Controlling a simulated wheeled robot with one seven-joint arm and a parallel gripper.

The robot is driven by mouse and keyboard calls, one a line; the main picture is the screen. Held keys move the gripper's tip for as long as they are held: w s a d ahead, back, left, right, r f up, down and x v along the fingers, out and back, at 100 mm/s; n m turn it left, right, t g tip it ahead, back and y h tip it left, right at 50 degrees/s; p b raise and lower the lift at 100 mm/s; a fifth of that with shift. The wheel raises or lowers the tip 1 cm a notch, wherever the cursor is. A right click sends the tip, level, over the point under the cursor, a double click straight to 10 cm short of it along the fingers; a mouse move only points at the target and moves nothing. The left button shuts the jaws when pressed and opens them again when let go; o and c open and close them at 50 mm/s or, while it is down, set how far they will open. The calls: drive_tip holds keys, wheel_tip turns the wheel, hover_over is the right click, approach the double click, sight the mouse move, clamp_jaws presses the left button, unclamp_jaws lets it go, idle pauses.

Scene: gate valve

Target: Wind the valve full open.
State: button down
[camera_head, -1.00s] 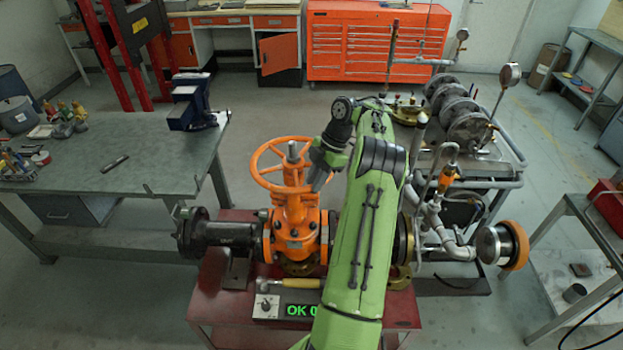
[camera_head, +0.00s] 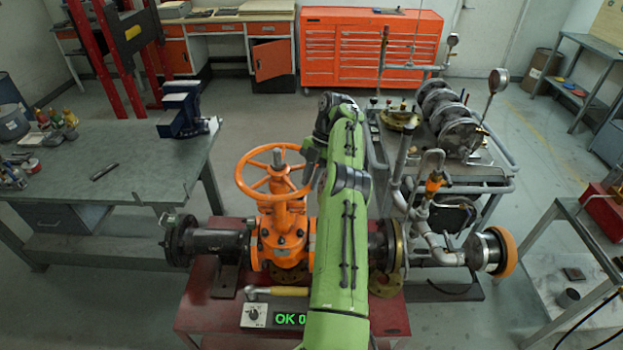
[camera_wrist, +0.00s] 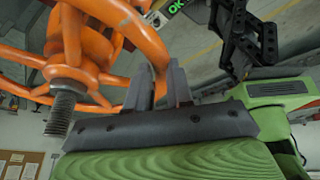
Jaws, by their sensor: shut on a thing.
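The gate valve (camera_head: 284,240) is an orange body in a dark pipe run. Its orange spoked handwheel (camera_head: 240,178) lies on top, with the grey threaded stem (camera_head: 277,158) standing up through the hub. In the wrist view, the handwheel's rim (camera_wrist: 140,24) runs between the two grey fingers of my gripper (camera_wrist: 160,82), which is shut on it. The stem (camera_wrist: 62,108) shows at the left there. In the head view my green arm hides the fingers and the right side of the wheel.
A red stand (camera_head: 205,300) bears the valve. On it are a display (camera_head: 290,318) reading "OK 0", partly hidden, and a yellow-handled tool (camera_head: 277,291). A workbench (camera_head: 110,185) stands left. A pipe rig (camera_head: 440,225) with gauges stands close on the right.

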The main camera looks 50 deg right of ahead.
drive_tip(key=c, duration=1)
unclamp_jaws()
